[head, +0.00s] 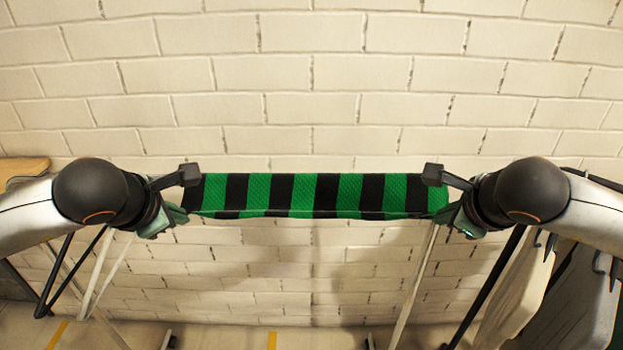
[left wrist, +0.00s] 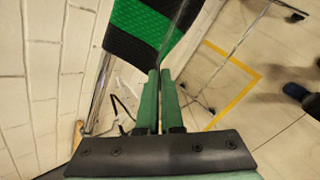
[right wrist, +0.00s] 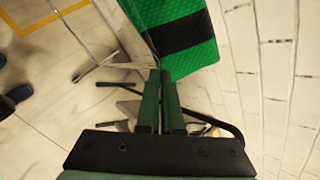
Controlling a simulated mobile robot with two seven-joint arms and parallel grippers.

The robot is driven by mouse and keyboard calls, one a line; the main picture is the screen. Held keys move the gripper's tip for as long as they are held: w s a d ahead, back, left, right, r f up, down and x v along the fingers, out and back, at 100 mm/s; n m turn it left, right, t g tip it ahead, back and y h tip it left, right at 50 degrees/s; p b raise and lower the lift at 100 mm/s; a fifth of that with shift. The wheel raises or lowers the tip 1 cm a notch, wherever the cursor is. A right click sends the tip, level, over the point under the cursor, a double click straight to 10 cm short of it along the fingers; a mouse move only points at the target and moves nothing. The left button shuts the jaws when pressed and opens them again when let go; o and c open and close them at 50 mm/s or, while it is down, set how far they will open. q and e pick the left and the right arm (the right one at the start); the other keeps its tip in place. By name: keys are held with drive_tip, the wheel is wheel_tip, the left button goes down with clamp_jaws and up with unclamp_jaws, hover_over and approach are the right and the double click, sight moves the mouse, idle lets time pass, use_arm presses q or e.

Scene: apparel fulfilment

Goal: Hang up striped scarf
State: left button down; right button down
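The striped scarf (head: 317,194), green and black, is stretched out level between my two grippers in the head view, in front of the brick wall. My left gripper (head: 178,213) is at its left end and my right gripper (head: 447,213) at its right end. In the left wrist view the fingers (left wrist: 160,72) are nearly together, with the scarf (left wrist: 142,28) at their tips. In the right wrist view the fingers (right wrist: 160,72) are also nearly together at the scarf's (right wrist: 178,35) edge. Both look shut on the scarf. I cannot tell whether a rail lies beneath it.
A pale brick wall (head: 310,75) stands behind. Thin metal rack poles (head: 413,285) run down below the scarf on the right, with more poles (head: 98,272) on the left. Garments on hangers (head: 575,300) are at the lower right. A wooden edge (head: 22,168) shows at the far left.

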use_arm(q)
wheel_tip(320, 180, down, 2)
drive_tip(key=shift+w+f+t, duration=0.15)
drive_tip(key=shift+t, duration=0.35)
use_arm(e)
wheel_tip(320, 180, down, 2)
drive_tip(key=shift+w+f+t, duration=0.1)
drive_tip(key=shift+w+t, duration=0.05)
drive_tip(key=shift+t, duration=0.35)
use_arm(q)
drive_tip(key=c, duration=0.8)
unclamp_jaws()
use_arm(e)
drive_tip(key=c, duration=0.8)
unclamp_jaws()
